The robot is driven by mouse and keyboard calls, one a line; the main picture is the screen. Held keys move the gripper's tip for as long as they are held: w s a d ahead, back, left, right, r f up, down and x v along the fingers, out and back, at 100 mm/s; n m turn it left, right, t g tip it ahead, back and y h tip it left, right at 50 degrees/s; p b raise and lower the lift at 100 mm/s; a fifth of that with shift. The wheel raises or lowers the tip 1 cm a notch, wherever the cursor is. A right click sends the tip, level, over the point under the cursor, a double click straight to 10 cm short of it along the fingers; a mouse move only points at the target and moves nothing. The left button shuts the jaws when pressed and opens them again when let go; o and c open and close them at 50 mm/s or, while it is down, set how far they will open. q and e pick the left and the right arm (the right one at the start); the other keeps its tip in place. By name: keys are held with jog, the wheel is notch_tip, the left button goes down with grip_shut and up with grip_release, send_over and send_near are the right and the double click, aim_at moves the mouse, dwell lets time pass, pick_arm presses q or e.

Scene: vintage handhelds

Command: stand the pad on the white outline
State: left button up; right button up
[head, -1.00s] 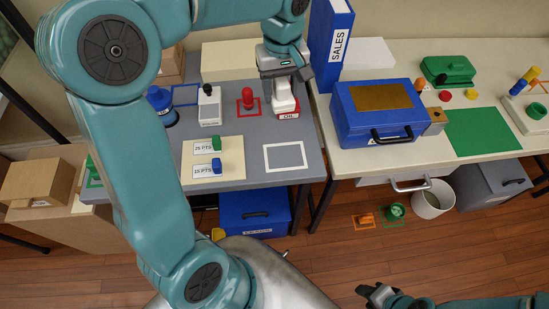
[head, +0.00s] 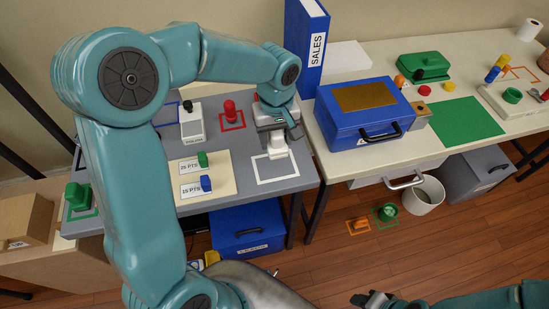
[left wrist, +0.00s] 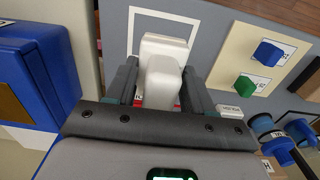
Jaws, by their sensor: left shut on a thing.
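The pad (head: 278,146) is a white piece held by my left gripper (head: 276,128). In the left wrist view the pad (left wrist: 166,47) sits between the two dark fingers (left wrist: 160,88), which are shut on it. The white outline (head: 282,179) is a square drawn on the grey table top. In the head view the pad's lower end overlaps the back part of the outline; I cannot tell if it touches the table. In the left wrist view the outline (left wrist: 165,12) shows beyond the pad. My right gripper (head: 372,300) is low at the bottom edge, too small to read.
A red stamp (head: 230,109) and a white device (head: 192,121) stand behind and left of the outline. A cream sheet (head: 222,185) holds green and blue pieces. A blue case (head: 362,118) stands on the right table. The outline's front part is clear.

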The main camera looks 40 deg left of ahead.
pick_arm(q)
notch_tip(320, 180, down, 9)
jog(key=shift+s+r, duration=0.1)
jog(key=shift+r, duration=0.05)
jog(key=o, duration=1.1)
jog(key=shift+o, duration=0.2)
notch_tip(320, 180, up, 12)
jog(key=shift+r, duration=0.1)
jog(key=shift+s, duration=0.1)
